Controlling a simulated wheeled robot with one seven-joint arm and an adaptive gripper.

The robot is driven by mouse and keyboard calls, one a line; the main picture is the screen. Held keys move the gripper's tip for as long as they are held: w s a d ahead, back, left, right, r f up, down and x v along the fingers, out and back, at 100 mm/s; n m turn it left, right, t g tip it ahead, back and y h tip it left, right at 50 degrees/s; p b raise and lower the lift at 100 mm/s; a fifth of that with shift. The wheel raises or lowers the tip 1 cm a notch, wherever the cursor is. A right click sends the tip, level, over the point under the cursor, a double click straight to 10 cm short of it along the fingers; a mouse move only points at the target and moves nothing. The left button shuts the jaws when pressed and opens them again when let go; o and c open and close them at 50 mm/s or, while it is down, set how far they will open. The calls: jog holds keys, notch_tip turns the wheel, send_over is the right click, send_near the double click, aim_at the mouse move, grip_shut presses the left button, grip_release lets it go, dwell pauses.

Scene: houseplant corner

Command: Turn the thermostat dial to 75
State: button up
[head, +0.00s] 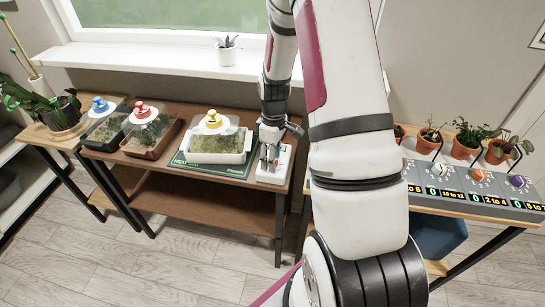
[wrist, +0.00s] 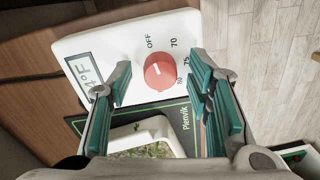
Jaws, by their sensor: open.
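The thermostat (wrist: 110,45) is a white box, seen from above in the wrist view. Its round red dial (wrist: 160,71) is ringed by the marks OFF, 70, 75 and 80. I cannot clearly tell which mark the dial points to. Its display (wrist: 84,72) shows a 4 and °F, with part of the reading hidden by a finger. In the head view the thermostat (head: 282,174) stands at the right end of the brown bench. My gripper (wrist: 160,82) is open above the thermostat, with its green-padded fingers on either side of the dial, apparently not touching it. It also shows in the head view (head: 269,158).
Blue-knobbed (head: 99,106) and red-knobbed (head: 142,112) covered trays stand farther left. A grey dial panel (head: 440,190) and potted plants are at right.

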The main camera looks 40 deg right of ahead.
jog(key=shift+c, duration=0.6)
grip_shut()
jog(key=shift+m, duration=0.3)
jog(key=m, duration=0.9)
jog(key=shift+m, duration=0.4)
jog(key=m, duration=0.4)
jog(key=shift+m+t, duration=0.3)
jog(key=m, duration=0.4)
jog(key=shift+m, duration=0.3)
